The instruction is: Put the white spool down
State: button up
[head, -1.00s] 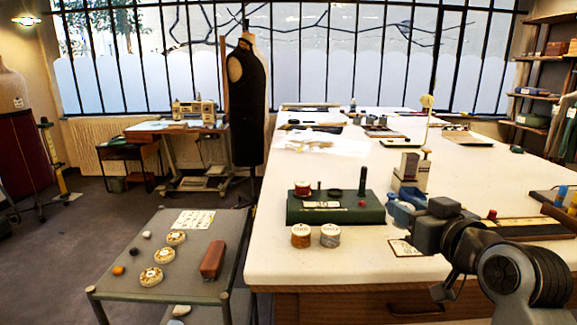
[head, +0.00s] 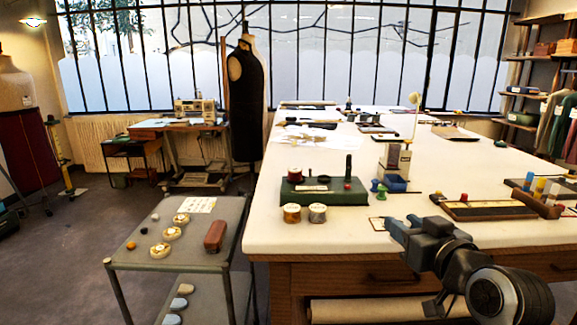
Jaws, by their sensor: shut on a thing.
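My gripper (head: 398,230) is over the near edge of the white-topped table, right of the middle of the head view. Its fingers point left and away from me. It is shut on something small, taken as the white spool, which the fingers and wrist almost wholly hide. I cannot tell whether it touches the tabletop. A spool with orange-brown thread (head: 291,214) and a spool with grey thread (head: 317,214) stand upright near the table's front left edge.
A green box (head: 325,192) with a red spool on it stands behind the two spools. A blue tray (head: 394,184) and a small green spool (head: 381,192) are behind my gripper. A dark tray (head: 482,209) lies to the right. Bare tabletop (head: 345,232) shows left of my gripper.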

jog(key=s+f+m+h, duration=0.1)
jog(key=s+f, duration=0.2)
jog(key=f, duration=0.7)
jog(key=s+f+h, duration=0.1)
jog(key=s+f, duration=0.1)
jog(key=f, duration=0.7)
jog(key=s+f, duration=1.1)
jog(key=f, duration=0.3)
jog(key=shift+m+h, duration=0.4)
